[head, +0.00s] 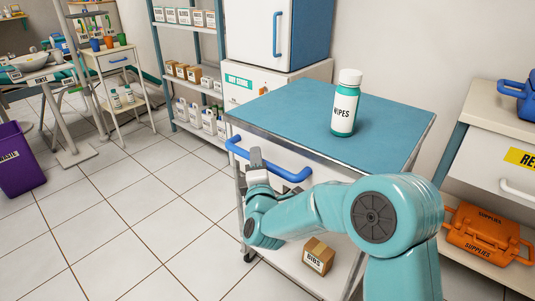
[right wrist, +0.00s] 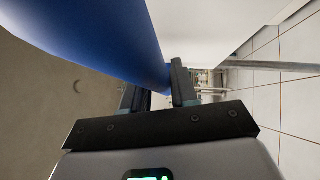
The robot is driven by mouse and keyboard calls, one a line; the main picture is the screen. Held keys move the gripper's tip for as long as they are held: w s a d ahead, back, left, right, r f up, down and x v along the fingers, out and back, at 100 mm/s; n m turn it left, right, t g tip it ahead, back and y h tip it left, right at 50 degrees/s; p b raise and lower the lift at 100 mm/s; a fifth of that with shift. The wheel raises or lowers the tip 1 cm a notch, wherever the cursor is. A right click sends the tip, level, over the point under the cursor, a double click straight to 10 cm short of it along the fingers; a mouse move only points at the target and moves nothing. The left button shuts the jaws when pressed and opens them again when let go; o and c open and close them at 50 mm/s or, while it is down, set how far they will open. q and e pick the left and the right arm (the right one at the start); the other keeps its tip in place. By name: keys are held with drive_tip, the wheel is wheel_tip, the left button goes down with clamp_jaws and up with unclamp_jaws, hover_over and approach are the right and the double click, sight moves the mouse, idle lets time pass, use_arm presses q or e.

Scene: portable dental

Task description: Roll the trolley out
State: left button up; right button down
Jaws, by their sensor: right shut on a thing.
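The trolley (head: 285,110) has a teal top, a metal rim and a blue bar handle (head: 290,174) across its white front. It stands against the wall, between the shelf unit and the right-hand counter. My right gripper (head: 257,160) is shut on the handle near its left part. In the right wrist view the blue handle (right wrist: 95,40) runs between the two dark fingers (right wrist: 155,88). My teal right arm hides part of the trolley's front and lower shelf. My left gripper is in neither view.
A wipes bottle (head: 345,103) stands upright on the trolley top. A bibs box (head: 318,255) sits on its lower shelf. Tiled floor (head: 130,220) to the left is clear; a purple bin (head: 20,160) stands farther left.

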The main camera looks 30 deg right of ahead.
drive_tip(key=shift+s+a, duration=0.3)
drive_tip(key=shift+a, duration=0.4)
drive_tip(key=shift+s+a, duration=0.25)
drive_tip(key=shift+a, duration=0.45)
drive_tip(key=shift+s+a, duration=0.3)
drive_tip(key=shift+a, duration=0.4)
drive_tip(key=shift+a+f, duration=0.1)
drive_tip(key=shift+a, duration=0.1)
drive_tip(key=c, duration=1.1)
unclamp_jaws()
drive_tip(key=shift+o, duration=0.6)
drive_tip(key=shift+s+a, duration=0.1)
